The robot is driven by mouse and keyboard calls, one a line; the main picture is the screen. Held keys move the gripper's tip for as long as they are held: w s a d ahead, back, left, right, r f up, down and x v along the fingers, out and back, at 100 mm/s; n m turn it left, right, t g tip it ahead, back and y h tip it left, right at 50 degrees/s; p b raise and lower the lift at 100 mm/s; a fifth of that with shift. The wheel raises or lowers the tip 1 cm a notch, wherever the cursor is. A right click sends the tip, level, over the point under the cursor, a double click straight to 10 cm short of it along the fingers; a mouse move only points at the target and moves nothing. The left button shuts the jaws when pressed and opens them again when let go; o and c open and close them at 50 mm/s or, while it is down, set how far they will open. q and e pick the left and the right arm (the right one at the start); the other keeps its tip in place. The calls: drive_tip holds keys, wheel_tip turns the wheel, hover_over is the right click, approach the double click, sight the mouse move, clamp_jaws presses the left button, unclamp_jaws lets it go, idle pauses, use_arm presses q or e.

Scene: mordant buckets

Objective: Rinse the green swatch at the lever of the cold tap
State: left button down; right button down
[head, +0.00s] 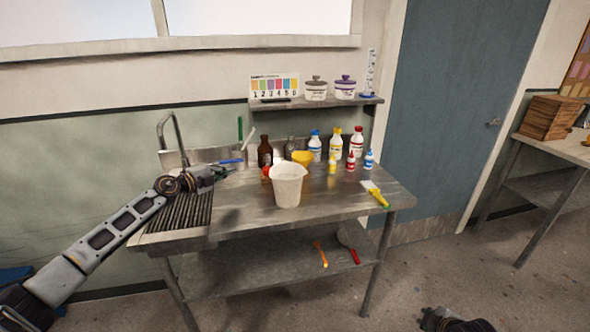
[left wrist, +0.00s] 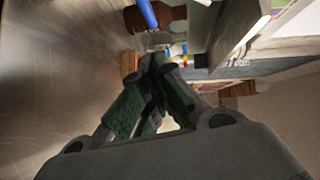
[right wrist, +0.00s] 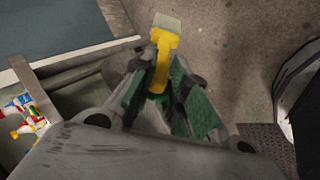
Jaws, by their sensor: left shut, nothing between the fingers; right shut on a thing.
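A grey curved tap (head: 170,130) rises at the back of the ribbed sink drainer. A blue lever (head: 231,161) sticks out beside my left gripper (head: 218,171); the blue rod (left wrist: 148,12) also shows beyond its fingertips in the left wrist view. The left gripper (left wrist: 158,60) is shut and empty, and I cannot tell if it touches the lever. My right gripper (right wrist: 167,82) is shut on a yellow holder (right wrist: 164,55) with a flat pale grey-green end (right wrist: 167,22). In the head view the right gripper (head: 455,320) is low at the bottom, its held thing not visible.
A white bucket (head: 287,188) stands mid-table. Behind it are a brown bottle (head: 265,151), a yellow bowl (head: 302,158) and several coloured bottles. A thin green strip (head: 240,128) stands by the wall.

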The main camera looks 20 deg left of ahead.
use_arm(q)
drive_tip(key=shift+d+v, duration=0.15)
drive_tip(key=shift+v, duration=1.3)
drive_tip(key=shift+d+v, duration=0.15)
drive_tip(key=shift+v, duration=1.3)
drive_tip(key=shift+s, duration=0.2)
